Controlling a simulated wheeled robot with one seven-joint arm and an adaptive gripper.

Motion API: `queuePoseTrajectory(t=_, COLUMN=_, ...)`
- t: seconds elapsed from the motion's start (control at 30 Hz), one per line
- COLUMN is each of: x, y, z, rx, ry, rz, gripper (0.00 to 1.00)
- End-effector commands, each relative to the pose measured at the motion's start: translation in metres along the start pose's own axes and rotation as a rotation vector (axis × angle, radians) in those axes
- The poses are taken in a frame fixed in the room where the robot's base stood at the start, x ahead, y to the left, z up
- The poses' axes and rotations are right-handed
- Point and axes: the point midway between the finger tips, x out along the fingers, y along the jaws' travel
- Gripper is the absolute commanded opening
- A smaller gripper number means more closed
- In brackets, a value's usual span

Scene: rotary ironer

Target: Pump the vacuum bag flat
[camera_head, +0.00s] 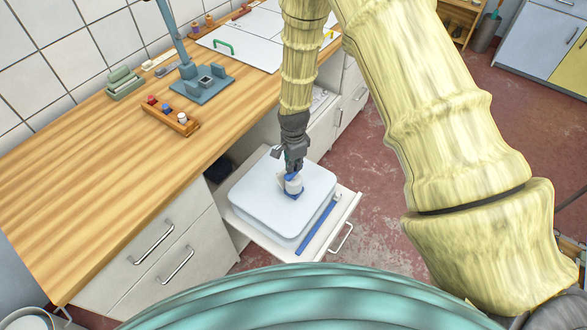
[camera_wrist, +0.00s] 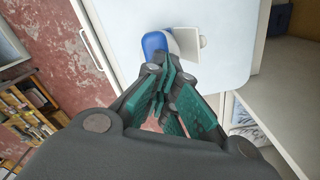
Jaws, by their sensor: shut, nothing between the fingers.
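The vacuum bag (camera_head: 262,196) is a pale, rounded square slab lying in an open drawer, and it shows in the wrist view (camera_wrist: 225,65). A small white and blue pump piece (camera_head: 292,186) stands on its top; in the wrist view it is a blue rounded part (camera_wrist: 153,44) with a white part and a flat white tab (camera_wrist: 186,40). My gripper (camera_head: 291,167) is right above this piece. In the wrist view my gripper (camera_wrist: 160,80) has its green-padded fingers shut with nothing between them, close to the blue part. Whether they touch it I cannot tell.
The open drawer (camera_head: 345,205) holds a blue stick (camera_head: 320,224) along its right side. The wooden counter (camera_head: 110,165) is at left, with a small block rack (camera_head: 171,115) and a teal stand (camera_head: 203,84). Red floor (camera_head: 375,140) is clear to the right.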

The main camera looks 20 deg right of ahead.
Motion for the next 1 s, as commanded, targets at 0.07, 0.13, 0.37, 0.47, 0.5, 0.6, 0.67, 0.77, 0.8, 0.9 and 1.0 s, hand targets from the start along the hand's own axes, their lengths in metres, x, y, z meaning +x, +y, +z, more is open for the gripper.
queuePoseTrajectory(t=0.07, x=0.004, y=0.0, z=0.0, rx=0.0, ry=0.0, rz=0.001, gripper=0.0)
queuePoseTrajectory(t=0.13, x=0.006, y=0.001, z=0.0, rx=0.0, ry=0.0, rz=0.001, gripper=0.0)
queuePoseTrajectory(t=0.37, x=0.013, y=0.001, z=0.0, rx=0.0, ry=0.0, rz=0.001, gripper=0.0)
queuePoseTrajectory(t=0.47, x=0.016, y=0.0, z=0.0, rx=0.0, ry=0.0, rz=0.001, gripper=0.0)
queuePoseTrajectory(t=0.5, x=0.017, y=0.0, z=0.0, rx=0.0, ry=0.0, rz=0.001, gripper=0.0)
queuePoseTrajectory(t=0.6, x=0.02, y=0.0, z=0.0, rx=0.0, ry=0.0, rz=0.0, gripper=0.0)
queuePoseTrajectory(t=0.67, x=0.022, y=0.0, z=0.0, rx=0.0, ry=0.0, rz=0.0, gripper=0.0)
queuePoseTrajectory(t=0.77, x=0.025, y=0.0, z=0.0, rx=0.0, ry=0.0, rz=0.0, gripper=0.0)
queuePoseTrajectory(t=0.8, x=0.026, y=0.0, z=0.0, rx=0.0, ry=0.0, rz=0.0, gripper=0.0)
queuePoseTrajectory(t=0.9, x=0.029, y=0.0, z=0.0, rx=0.0, ry=0.0, rz=0.0, gripper=0.0)
queuePoseTrajectory(t=1.0, x=0.032, y=0.0, z=0.0, rx=0.0, ry=0.0, rz=0.0, gripper=0.0)
